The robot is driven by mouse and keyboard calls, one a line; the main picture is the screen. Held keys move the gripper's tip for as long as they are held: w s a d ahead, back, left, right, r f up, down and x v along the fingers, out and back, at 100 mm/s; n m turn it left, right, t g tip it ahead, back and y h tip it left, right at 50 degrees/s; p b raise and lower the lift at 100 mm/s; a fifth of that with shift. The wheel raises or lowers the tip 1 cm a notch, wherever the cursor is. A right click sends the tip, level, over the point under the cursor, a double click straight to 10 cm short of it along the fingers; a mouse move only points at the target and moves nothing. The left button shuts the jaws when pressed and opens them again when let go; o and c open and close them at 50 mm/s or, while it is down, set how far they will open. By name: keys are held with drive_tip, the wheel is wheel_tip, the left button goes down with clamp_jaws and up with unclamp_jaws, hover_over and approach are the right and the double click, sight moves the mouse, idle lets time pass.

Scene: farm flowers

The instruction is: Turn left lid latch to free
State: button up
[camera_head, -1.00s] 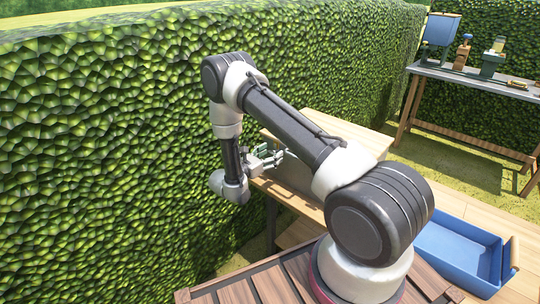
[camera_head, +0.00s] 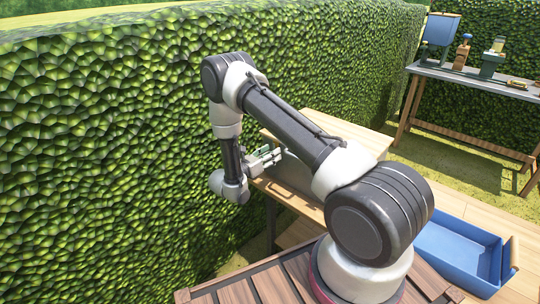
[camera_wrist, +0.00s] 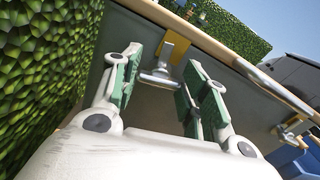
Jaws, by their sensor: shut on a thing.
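In the wrist view a metal latch (camera_wrist: 160,78) with a crossbar handle sits on the grey side of a box (camera_wrist: 150,105), by a yellow plate (camera_wrist: 181,52) under the lid edge. My gripper (camera_wrist: 163,68) has its two green-padded fingers on either side of the handle and is shut on it. In the head view my gripper (camera_head: 268,157) is at the left end of the box, whose pale wooden lid (camera_head: 340,128) is down. The latch cannot be made out there. A second latch (camera_wrist: 290,128) shows farther right in the wrist view.
A tall hedge (camera_head: 110,150) stands close along the left of my arm. The box stands on a wooden bench (camera_head: 300,203). A blue tray (camera_head: 455,250) is at the right. A table (camera_head: 480,80) with several items stands at the back right.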

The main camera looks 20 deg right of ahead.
drive_tip(key=shift+w+a+f+n, duration=0.1)
drive_tip(key=shift+n, duration=3.8)
drive_tip(key=shift+w+f+n, duration=0.1)
drive_tip(key=shift+n, duration=3.8)
drive_tip(key=o, duration=1)
drive_tip(key=shift+o, duration=0.2)
drive_tip(key=v, duration=1.2)
drive_tip(key=shift+f, duration=0.1)
